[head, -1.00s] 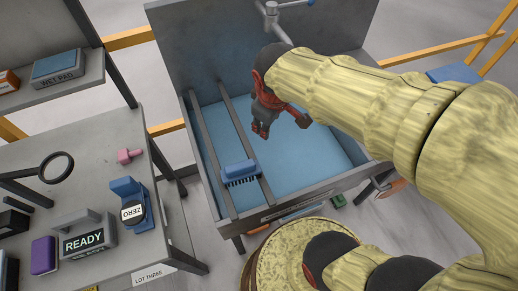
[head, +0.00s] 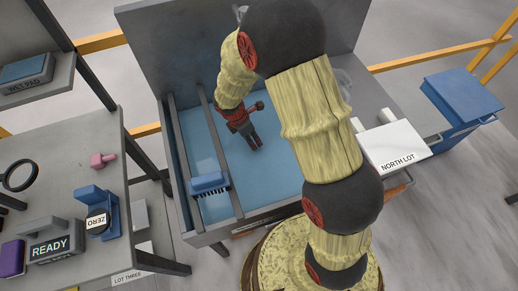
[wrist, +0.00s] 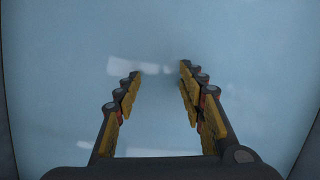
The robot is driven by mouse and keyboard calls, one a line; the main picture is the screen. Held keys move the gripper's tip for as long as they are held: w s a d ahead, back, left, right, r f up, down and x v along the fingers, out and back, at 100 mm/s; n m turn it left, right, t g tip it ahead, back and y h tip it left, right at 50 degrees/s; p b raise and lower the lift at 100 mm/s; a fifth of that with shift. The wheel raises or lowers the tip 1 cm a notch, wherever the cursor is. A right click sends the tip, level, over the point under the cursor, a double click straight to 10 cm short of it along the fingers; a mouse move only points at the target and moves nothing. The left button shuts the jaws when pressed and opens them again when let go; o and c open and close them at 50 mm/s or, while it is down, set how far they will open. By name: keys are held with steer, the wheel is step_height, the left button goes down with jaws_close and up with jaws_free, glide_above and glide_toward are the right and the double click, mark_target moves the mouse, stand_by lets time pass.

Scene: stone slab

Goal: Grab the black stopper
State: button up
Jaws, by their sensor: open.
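I cannot make out a black stopper in either view; part of the basin is hidden behind my arm. My gripper (head: 257,144) hangs over the blue-floored basin (head: 211,162) in the head view, to the right of the rails. In the wrist view my gripper (wrist: 160,71) has its two fingers apart with nothing between them. Below them only the plain pale blue basin floor (wrist: 155,115) shows, with soft white reflections.
The left bench holds a pink peg (head: 103,160), a ZERO device (head: 97,221) and a READY sign (head: 51,246). A white NORTH LOT box (head: 396,146) stands right.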

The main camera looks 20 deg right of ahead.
mark_target(257, 146)
steer(key=b+x, duration=0.1)
steer(key=x, duration=0.1)
steer(key=b+x, duration=0.1)
steer(key=x, duration=0.1)
steer(key=b+x, duration=0.1)
steer(key=x, duration=0.1)
steer(key=shift+s+d+r, duration=0.1)
steer(key=shift+s+d, duration=0.2)
steer(key=shift+d+f, duration=0.15)
steer(key=shift+f, duration=0.3)
steer(key=shift+r, duration=0.1)
steer(key=shift+c, duration=0.5)
jaws_close()
